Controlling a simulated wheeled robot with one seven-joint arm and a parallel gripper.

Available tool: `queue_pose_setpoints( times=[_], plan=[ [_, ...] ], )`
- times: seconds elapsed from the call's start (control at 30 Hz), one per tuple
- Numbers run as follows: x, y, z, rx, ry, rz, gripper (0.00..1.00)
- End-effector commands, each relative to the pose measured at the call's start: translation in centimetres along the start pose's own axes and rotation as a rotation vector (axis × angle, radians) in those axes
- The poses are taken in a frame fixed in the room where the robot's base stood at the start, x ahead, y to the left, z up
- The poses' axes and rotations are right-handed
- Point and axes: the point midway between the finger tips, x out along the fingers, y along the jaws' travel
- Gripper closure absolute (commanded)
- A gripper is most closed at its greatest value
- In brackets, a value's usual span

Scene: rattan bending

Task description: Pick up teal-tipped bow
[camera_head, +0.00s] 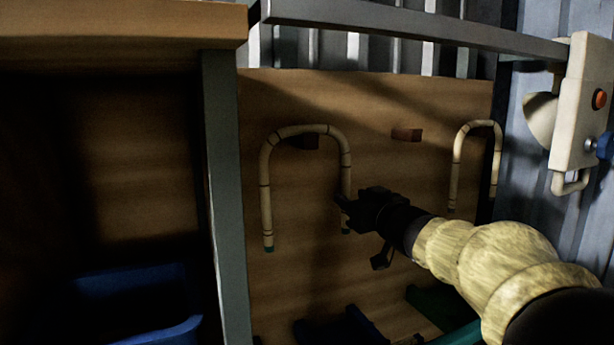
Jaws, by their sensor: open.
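The teal-tipped bow (265,190) is a pale rattan rod bent into an upside-down U, with dark bands and teal ends. It hangs on a dark peg against the upright wooden board (400,105), left of the middle. My gripper (345,207) is dark and open. It comes in from the lower right, and its fingertips are at the bow's right leg, near the lower end. I cannot tell whether they touch the leg or stand in front of it. The bow's left leg hangs free.
A second bent bow (456,165) hangs at the board's right, partly lost in shadow. An empty wooden peg (407,135) is between the two bows. A grey metal post (225,190) and a wooden worktop (120,30) are at left, with a blue bin (165,335) below.

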Motion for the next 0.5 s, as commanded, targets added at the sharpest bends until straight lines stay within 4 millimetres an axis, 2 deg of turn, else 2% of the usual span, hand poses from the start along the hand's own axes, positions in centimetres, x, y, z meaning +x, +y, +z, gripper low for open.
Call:
queue_pose_setpoints(
  times=[0.1, 0.3, 0.5],
  plan=[
    [1.7, 0.1, -0.6, 0.003, -0.001, -0.003, 0.57],
    [4.2, 0.2, -0.4, 0.002, -0.001, -0.001, 0.57],
    [4.4, 0.2, -0.2, 0.001, 0.0, 0.0, 0.57]
  ],
)
